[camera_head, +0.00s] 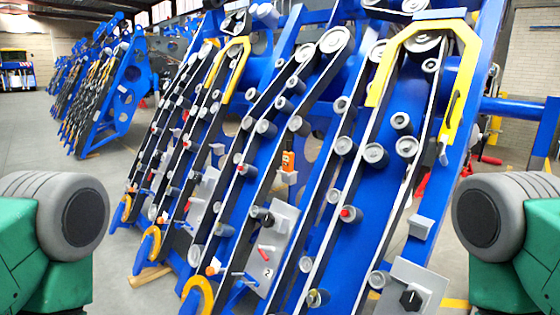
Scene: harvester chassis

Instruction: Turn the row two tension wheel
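A grey plate (285,228) marked with a "2" sits on the blue harvester chassis, low in the middle of the view. A black knob (268,219) sits at its upper left, and a small red handle (265,250) lies below the knob. I cannot tell for certain which part is the row two tension wheel. Neither of my grippers shows. Only green and grey parts of my arms show at the lower left and lower right edges, apart from the plate.
A second grey plate (426,282) with a black knob (410,298) is at the lower right. Slanted belts with several grey rollers (374,153) surround the plates. A yellow guard (463,95) arches at the upper right. Open floor (70,185) lies at the left.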

